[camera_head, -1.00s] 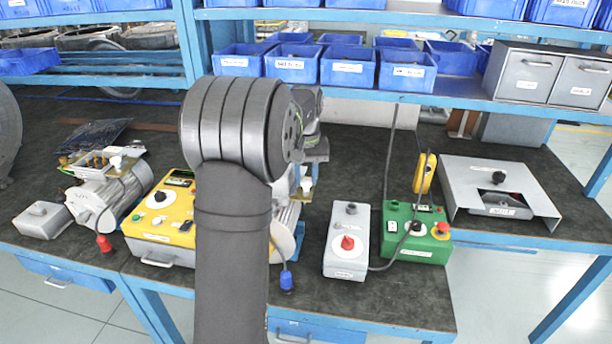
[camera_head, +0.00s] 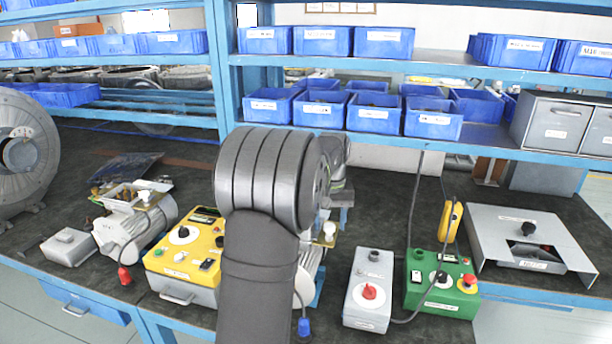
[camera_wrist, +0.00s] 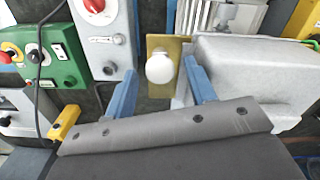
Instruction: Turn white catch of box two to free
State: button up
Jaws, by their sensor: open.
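The white catch (camera_wrist: 160,68) is a round white knob on a brass-coloured plate (camera_wrist: 155,44), beside a light grey box (camera_wrist: 262,75) in the wrist view. My gripper (camera_wrist: 159,73) is open, with one blue finger on each side of the knob. A gap shows between each finger and the knob; I cannot tell the depth between them. In the head view, a white knob (camera_head: 330,230) shows just right of my arm, whose links hide most of the box and the gripper. No label reading two is legible.
A grey box with a red knob (camera_head: 369,293) and a green control box (camera_head: 441,284) stand to the right. A yellow control box (camera_head: 182,262) and a motor with another white knob (camera_head: 144,195) stand to the left. A dark cable hangs beside the green box.

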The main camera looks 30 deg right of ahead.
aim_at(328, 224)
jog(key=n, duration=1.7)
jog(key=shift+n, duration=0.3)
notch_tip(328, 224, up, 17)
jog(key=w+a+m+t+h, duration=0.1)
jog(key=w+t, duration=0.4)
jog(key=w, duration=0.8)
jog(key=w+a+r+m+t+h, duration=0.1)
jog(key=w+t, duration=0.4)
jog(key=w, duration=0.7)
jog(key=shift+w+a+r+t, duration=0.25)
jog(key=shift+w+a+t, duration=0.1)
jog(key=shift+t, duration=0.05)
jog(key=shift+s, duration=0.1)
